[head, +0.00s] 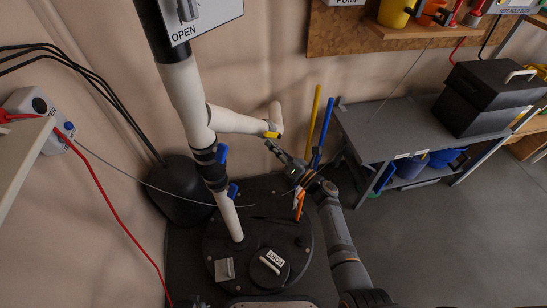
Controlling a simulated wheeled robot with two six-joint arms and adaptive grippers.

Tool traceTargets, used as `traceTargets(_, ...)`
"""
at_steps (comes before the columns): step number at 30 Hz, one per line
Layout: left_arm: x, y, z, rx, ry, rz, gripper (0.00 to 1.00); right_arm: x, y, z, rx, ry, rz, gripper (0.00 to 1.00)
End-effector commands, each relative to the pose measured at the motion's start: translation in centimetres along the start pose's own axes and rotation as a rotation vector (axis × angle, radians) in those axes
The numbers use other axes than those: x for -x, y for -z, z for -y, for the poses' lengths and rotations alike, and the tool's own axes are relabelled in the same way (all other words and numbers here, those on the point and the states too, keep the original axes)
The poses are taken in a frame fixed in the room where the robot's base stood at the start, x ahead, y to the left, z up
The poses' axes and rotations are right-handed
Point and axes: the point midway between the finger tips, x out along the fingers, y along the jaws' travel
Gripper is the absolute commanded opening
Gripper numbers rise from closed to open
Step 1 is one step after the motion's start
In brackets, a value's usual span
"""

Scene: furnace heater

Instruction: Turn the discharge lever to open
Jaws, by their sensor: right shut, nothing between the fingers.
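No handle in view is labelled as the discharge lever, so I cannot tell which one it is. A white sign (207,20) reading OPEN, with a grey fitting on it, is cut off by the top edge. A white pipe (181,88) runs down below it, with a blue handle (221,153) and a lower blue handle (232,190). A yellow handle (271,134) sits at the end of the side branch (235,121). My right gripper (271,146) is shut and empty, its tip close to the yellow handle; contact is unclear. My left gripper is not in view.
A round black lid (222,248) with a port cover (270,268) lies below. Yellow (313,112) and blue poles stand behind my right gripper, with an orange tool (300,205) below it. A grey bench (385,122) stands right. Floor at lower right is clear.

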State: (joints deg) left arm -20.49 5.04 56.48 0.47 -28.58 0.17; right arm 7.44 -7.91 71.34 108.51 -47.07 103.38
Motion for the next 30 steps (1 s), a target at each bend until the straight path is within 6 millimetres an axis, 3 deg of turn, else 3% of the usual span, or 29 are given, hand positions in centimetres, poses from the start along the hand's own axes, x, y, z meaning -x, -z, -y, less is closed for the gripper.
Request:
traceTargets(15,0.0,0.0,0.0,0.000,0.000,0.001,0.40,10.6,0.2,0.1,-0.001,0.003,-0.004,0.00)
traceTargets(20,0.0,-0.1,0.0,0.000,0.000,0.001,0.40,11.7,0.1,0.0,-0.001,0.001,-0.002,0.00)
traceTargets(30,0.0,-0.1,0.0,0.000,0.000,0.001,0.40,11.8,0.2,0.1,0.005,0.004,-0.006,0.00)
